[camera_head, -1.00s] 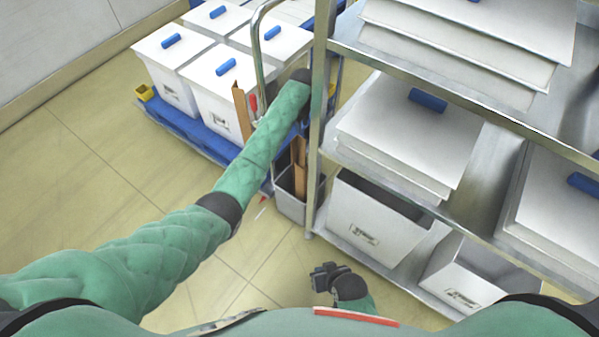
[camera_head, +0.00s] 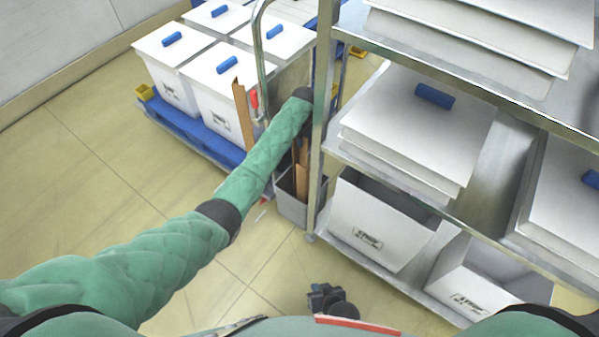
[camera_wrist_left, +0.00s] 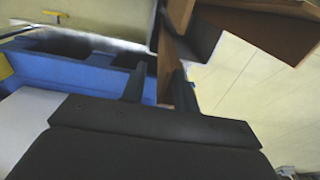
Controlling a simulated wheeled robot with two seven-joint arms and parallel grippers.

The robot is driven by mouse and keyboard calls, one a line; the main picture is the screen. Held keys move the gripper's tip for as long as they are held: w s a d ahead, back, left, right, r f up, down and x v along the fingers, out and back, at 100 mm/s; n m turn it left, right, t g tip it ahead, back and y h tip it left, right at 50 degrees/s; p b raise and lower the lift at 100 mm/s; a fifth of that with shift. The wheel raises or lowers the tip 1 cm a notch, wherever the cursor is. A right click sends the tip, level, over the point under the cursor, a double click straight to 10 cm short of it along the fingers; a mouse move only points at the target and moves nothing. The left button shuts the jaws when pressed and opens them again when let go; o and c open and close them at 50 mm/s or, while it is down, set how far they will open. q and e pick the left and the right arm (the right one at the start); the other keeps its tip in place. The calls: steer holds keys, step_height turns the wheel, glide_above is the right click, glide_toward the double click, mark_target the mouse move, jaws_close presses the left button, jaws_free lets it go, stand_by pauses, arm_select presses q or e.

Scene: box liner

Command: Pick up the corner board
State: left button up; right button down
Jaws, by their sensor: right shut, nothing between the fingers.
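A brown corner board (camera_head: 243,115) stands upright beside the white boxes. More brown board (camera_head: 301,172) stands in a grey bin (camera_head: 291,207) beside the rack. My left gripper (camera_head: 303,93) is next to the rack post, above the bin; its fingers are hidden in the head view. In the left wrist view my left gripper (camera_wrist_left: 158,88) has its fingers apart. A narrow brown board (camera_wrist_left: 165,62) shows between them, close to the right finger; contact cannot be told. A wider brown board (camera_wrist_left: 255,22) is at upper right. My right gripper (camera_head: 328,299) is low at the front, shut and empty.
A metal rack (camera_head: 319,120) with stacked white lids (camera_head: 415,125) and open white boxes (camera_head: 375,235) fills the right side. Lidded white boxes (camera_head: 225,75) stand on a blue pallet (camera_head: 205,138) at the back. The floor at left is clear.

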arm_select(q)
step_height(320, 180, down, 3)
steer(key=shift+s+f, duration=0.15)
steer(key=shift+f, duration=0.05)
steer(key=shift+c, duration=0.4)
jaws_close()
